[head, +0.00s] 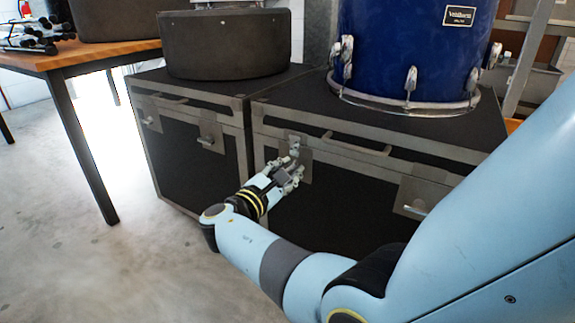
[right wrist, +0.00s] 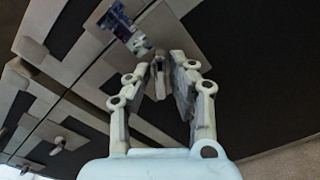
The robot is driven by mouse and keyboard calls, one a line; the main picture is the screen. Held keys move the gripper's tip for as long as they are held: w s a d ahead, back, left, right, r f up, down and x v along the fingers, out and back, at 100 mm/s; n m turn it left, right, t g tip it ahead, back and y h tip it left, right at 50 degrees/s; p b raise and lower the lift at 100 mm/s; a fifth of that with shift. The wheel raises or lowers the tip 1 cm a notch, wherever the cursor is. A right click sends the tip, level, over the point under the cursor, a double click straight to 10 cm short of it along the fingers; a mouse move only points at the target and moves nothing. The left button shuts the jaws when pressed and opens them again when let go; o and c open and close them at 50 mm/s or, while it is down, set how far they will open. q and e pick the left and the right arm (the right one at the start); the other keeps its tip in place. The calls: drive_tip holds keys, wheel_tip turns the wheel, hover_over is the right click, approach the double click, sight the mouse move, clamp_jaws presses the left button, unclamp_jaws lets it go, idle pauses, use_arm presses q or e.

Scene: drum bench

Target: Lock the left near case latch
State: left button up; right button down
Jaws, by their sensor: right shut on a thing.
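The near case (head: 345,200) is black with grey metal edging and stands at the right in the head view. Its left latch (head: 294,146) is a small silver fitting on a grey plate on the front face. My right gripper (head: 295,170) is at this latch, just below its upper part, with the fingers partly covering it. In the right wrist view the fingers (right wrist: 160,82) close on a small grey piece of the latch, and the shiny upper part of the latch (right wrist: 138,43) shows just beyond them. My left gripper is not in view.
The near case has a right latch (head: 414,208) and a handle (head: 355,145) between the two. A blue drum (head: 410,45) stands on its lid. A second case (head: 185,155) with latches stands to the left, bearing a dark round case (head: 225,45). Floor in front is clear.

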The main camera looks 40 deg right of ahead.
drive_tip(key=shift+n+p, duration=0.35)
drive_tip(key=shift+n, duration=1.05)
drive_tip(key=n+p, duration=0.1)
drive_tip(key=n, duration=0.3)
drive_tip(key=shift+s+f+p, duration=0.1)
drive_tip(key=shift+p, duration=0.25)
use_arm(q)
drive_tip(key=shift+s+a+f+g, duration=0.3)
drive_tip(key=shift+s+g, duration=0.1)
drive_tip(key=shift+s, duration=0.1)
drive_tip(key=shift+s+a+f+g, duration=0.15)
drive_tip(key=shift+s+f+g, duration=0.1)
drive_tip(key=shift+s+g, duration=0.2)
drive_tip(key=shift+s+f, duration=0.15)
use_arm(e)
drive_tip(key=shift+n, duration=0.4)
drive_tip(key=c, duration=1.4)
unclamp_jaws()
drive_tip(key=shift+o, duration=0.2)
